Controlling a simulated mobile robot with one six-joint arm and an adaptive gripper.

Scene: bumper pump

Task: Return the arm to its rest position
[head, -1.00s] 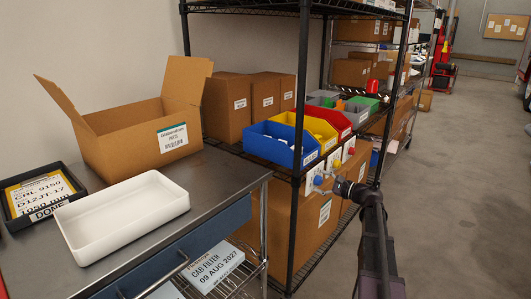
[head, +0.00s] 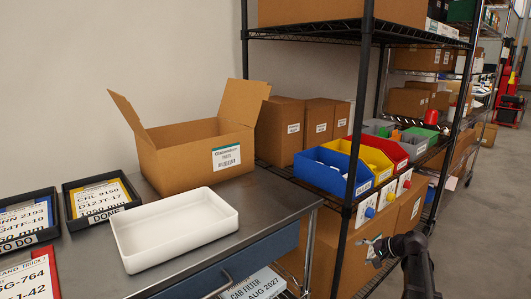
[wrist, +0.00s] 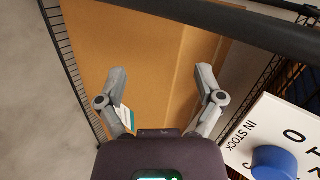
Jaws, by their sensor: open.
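My gripper (head: 372,252) is at the right of the head view, low beside the wire shelf rack and just below the small white cards with coloured knobs. In the wrist view my gripper (wrist: 160,98) has its two fingers spread wide with nothing between them. A large cardboard box (wrist: 135,50) on the lower shelf lies beyond the fingers. A white "IN STOCK" card (wrist: 262,128) with a blue knob (wrist: 274,162) is close to the right of my gripper in the wrist view. The blue knob also shows in the head view (head: 369,212).
A black rack post (head: 353,150) and shelf edges stand close to my arm. Blue (head: 335,168), yellow (head: 368,158) and red (head: 392,150) bins sit on the shelf above. A metal table holds a white tray (head: 180,240) and an open box (head: 190,160). The aisle floor is at the right.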

